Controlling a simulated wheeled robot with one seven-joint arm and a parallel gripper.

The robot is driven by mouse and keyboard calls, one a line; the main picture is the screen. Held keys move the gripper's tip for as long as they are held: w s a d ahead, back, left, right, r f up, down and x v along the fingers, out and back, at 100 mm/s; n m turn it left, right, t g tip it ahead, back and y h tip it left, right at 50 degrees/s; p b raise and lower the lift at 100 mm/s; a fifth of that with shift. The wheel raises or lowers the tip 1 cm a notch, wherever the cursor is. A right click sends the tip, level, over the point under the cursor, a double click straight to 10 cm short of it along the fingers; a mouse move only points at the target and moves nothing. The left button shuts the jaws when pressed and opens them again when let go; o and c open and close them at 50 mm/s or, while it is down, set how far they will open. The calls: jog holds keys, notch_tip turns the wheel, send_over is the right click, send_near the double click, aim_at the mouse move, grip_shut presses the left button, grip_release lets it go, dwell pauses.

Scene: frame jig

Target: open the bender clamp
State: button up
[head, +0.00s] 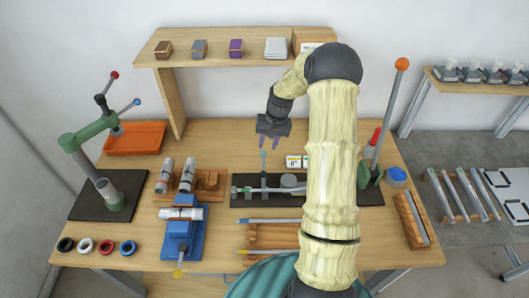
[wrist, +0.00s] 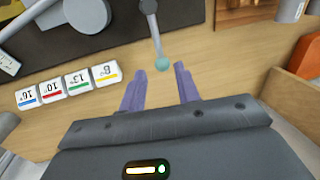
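The bender (head: 240,201) is a dark plate with grey parts in the middle of the table. Its clamp lever (head: 263,165) is a thin grey rod with a teal ball (head: 263,153) at its end. In the wrist view the lever (wrist: 154,35) runs down to the teal ball (wrist: 162,63), which shows in the gap just beyond my fingertips. My gripper (head: 269,143) is open and empty, with two purple fingers just above and behind the ball in the head view. The fingers also show in the wrist view (wrist: 160,75). I cannot tell their exact height above the ball.
Small numbered tiles (wrist: 67,85) lie beside the bender. A tall lever with an orange ball (head: 402,64) and a red-handled tool (head: 375,137) stand at the right. A wooden rack with tubes (head: 190,180) and a blue vise (head: 180,232) are at the left.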

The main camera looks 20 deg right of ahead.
aim_at(264, 157)
jog(key=f, duration=0.2)
jog(key=f+p, duration=0.1)
jog(key=f, duration=0.1)
jog(key=a+f, duration=0.1)
jog(key=f, duration=0.1)
jog(key=shift+w+a+f+p, duration=0.1)
jog(key=shift+w+f+p, duration=0.15)
jog(key=shift+f+p, duration=0.05)
jog(key=shift+r, duration=0.1)
grip_shut()
